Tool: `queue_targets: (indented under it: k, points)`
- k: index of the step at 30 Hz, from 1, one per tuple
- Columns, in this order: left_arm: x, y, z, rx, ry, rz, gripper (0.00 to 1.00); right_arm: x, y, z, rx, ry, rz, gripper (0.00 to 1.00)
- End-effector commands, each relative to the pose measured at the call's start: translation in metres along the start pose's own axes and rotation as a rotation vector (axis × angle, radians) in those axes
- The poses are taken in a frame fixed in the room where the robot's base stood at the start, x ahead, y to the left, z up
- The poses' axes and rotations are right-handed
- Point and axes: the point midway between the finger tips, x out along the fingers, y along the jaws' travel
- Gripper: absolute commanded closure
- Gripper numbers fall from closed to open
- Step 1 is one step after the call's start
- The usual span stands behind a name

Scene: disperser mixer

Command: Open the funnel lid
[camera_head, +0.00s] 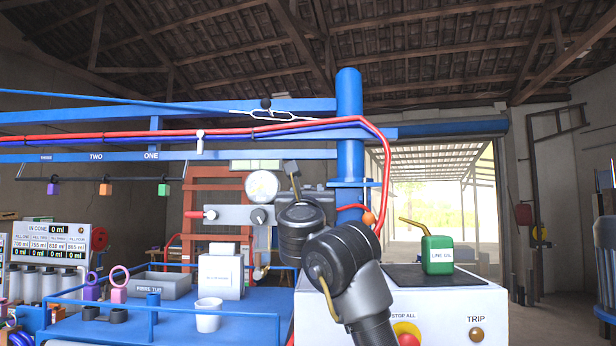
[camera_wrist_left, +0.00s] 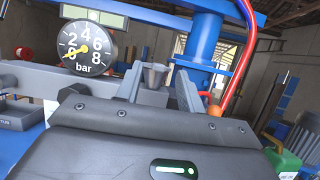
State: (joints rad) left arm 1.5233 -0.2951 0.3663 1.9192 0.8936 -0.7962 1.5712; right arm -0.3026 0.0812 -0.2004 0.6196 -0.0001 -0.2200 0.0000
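My left arm rises from the bottom of the head view, and its gripper (camera_head: 292,172) is beside the pressure gauge, mostly hidden behind my own wrist. In the left wrist view the two fingers of my left gripper (camera_wrist_left: 158,90) stand apart. A small grey tapered piece (camera_wrist_left: 153,76) shows between or just beyond them, and I see no clear contact. I cannot tell whether this piece belongs to the funnel lid. No funnel or lid shows plainly in either view. My right gripper is in neither view.
A round pressure gauge (camera_head: 262,186) stands close to my left gripper. A blue post (camera_head: 349,130) with a red hose (camera_head: 384,180) rises just to the right. A green oil can (camera_head: 438,254) stands on the white cabinet; a white cup (camera_head: 208,316) stands on the blue table.

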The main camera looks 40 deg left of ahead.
Motion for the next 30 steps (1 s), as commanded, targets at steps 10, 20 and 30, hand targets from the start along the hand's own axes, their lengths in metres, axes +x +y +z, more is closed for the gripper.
queue_targets:
  k: [10, 20, 30]
  points:
    - [0.057, 0.0, 0.002, 0.004, 0.003, 0.0, 0.62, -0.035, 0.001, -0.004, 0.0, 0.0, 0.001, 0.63]
    - [0.066, 0.0, -0.001, 0.001, 0.0, -0.001, 0.62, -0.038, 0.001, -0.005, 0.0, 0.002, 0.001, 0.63]
    - [0.066, -0.001, -0.001, 0.001, 0.001, -0.001, 0.92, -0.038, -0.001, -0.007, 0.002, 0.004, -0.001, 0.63]
